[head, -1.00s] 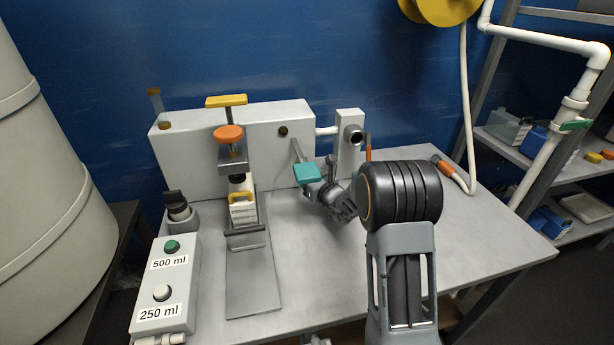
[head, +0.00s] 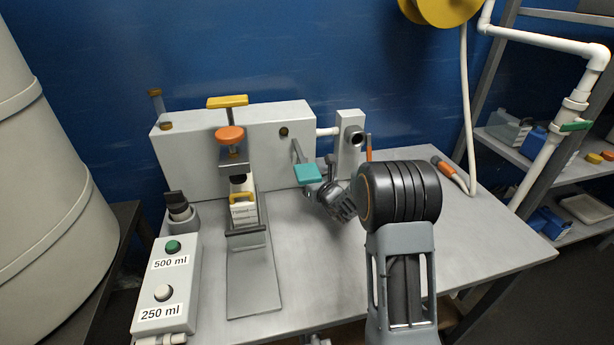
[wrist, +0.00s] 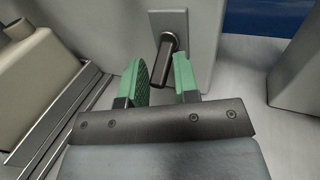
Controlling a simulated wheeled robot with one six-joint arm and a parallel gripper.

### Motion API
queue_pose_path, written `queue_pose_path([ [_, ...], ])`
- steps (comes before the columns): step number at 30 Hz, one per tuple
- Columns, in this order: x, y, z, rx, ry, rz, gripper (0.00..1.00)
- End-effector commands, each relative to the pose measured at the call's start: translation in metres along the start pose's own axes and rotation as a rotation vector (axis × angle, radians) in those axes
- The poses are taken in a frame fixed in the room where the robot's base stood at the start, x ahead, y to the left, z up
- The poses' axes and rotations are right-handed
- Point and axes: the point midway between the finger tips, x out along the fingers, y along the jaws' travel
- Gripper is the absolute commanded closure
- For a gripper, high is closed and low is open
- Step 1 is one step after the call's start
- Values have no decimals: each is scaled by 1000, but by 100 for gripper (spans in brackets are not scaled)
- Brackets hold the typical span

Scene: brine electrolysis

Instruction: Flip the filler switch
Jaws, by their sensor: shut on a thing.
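The filler switch is a short dark lever (wrist: 168,48) on a grey plate on the front of the white filler box (head: 282,115). My gripper (wrist: 162,82) has its two green fingers around the lever in the wrist view, one on each side, and is shut on it. The lever points down and outward from the plate. In the head view my gripper (head: 307,174) shows as a teal finger at the front of the box. My dark wrist hides the other finger, and the lever is not clear there.
A grey post (head: 348,150) stands close on the right. A button box (head: 165,290) with 500 ml and 250 ml labels is at the front left. The table's right side is mostly clear.

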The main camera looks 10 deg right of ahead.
Motion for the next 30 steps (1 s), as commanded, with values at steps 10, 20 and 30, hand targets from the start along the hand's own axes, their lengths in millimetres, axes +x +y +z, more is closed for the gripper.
queue_pose_path([
  [10, -3, -3, 20, 74, 182, -8, 95],
  [20, -3, -4, 30, 168, 404, -10, 95],
  [30, -1, -4, 32, 223, 538, -11, 95],
])
